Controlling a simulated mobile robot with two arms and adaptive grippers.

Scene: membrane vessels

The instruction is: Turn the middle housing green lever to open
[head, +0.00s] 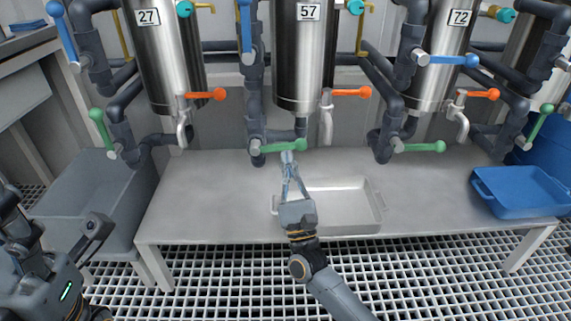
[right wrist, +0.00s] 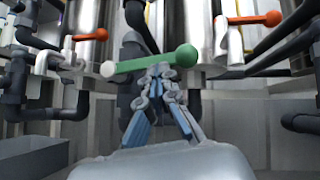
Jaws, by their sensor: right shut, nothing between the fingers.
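The middle housing (head: 297,60) is a steel vessel labelled 57. Its green lever (head: 283,146) lies about level, with its round knob to the right. In the right wrist view the lever (right wrist: 140,65) crosses above the fingertips, knob at the right. My right gripper (head: 288,158) is shut and empty, its tips just below the lever close to the knob. In the right wrist view the tips (right wrist: 160,72) overlap the lever's lower edge; I cannot tell whether they touch it. My left gripper's fingers are not seen; part of my left arm shows at lower left.
Vessels 27 (head: 160,60) and 72 (head: 436,55) stand either side, with orange, blue and green levers and dark pipes around. A pale tray (head: 345,229) lies on the table (head: 205,200) under my right gripper. A blue tray (head: 520,205) is at right.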

